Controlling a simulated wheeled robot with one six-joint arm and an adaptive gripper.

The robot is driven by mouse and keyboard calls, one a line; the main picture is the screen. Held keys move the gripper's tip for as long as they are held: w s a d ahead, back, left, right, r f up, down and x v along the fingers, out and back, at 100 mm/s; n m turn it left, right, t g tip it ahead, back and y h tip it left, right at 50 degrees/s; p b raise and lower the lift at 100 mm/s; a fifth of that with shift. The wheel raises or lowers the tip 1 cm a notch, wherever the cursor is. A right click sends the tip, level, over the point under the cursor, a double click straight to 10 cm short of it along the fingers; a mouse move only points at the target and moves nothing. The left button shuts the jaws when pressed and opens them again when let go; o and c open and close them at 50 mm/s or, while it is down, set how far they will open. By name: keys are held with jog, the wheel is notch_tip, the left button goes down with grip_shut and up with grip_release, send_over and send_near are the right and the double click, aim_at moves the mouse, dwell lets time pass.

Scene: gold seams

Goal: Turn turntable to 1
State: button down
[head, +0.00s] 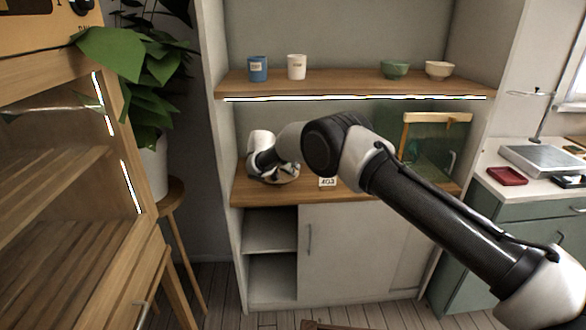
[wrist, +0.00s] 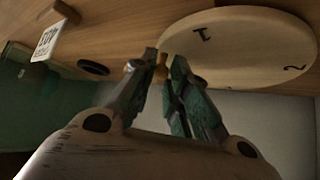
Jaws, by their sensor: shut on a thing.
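The turntable (wrist: 245,45) is a pale round wooden disc with the numerals 1 and 2 on its face. In the wrist view, the 1 is near the gripper side and the 2 is at the right. My gripper (wrist: 162,72) is at the disc's edge, with its fingers shut on a small brown peg (wrist: 161,68) there. In the head view, the turntable (head: 290,180) lies on the wooden counter and is mostly hidden by my arm and gripper (head: 280,174). Any pointer or reference mark is not clearly seen.
A white number card (wrist: 47,42) and a dark round object (wrist: 93,67) are beside the turntable. A shelf (head: 350,84) with cups and bowls runs above. A glass-like panel with a wooden top (head: 436,118) stands right. A potted plant (head: 140,70) stands left.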

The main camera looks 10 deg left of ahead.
jog(key=shift+s+a+m+g+h, duration=0.3)
jog(key=shift+s+a+m+h, duration=0.15)
jog(key=shift+m, duration=0.35)
jog(key=shift+r, duration=0.1)
jog(key=c, duration=1.4)
grip_release()
jog(key=v, duration=1.1)
jog(key=shift+s+a+r, duration=0.25)
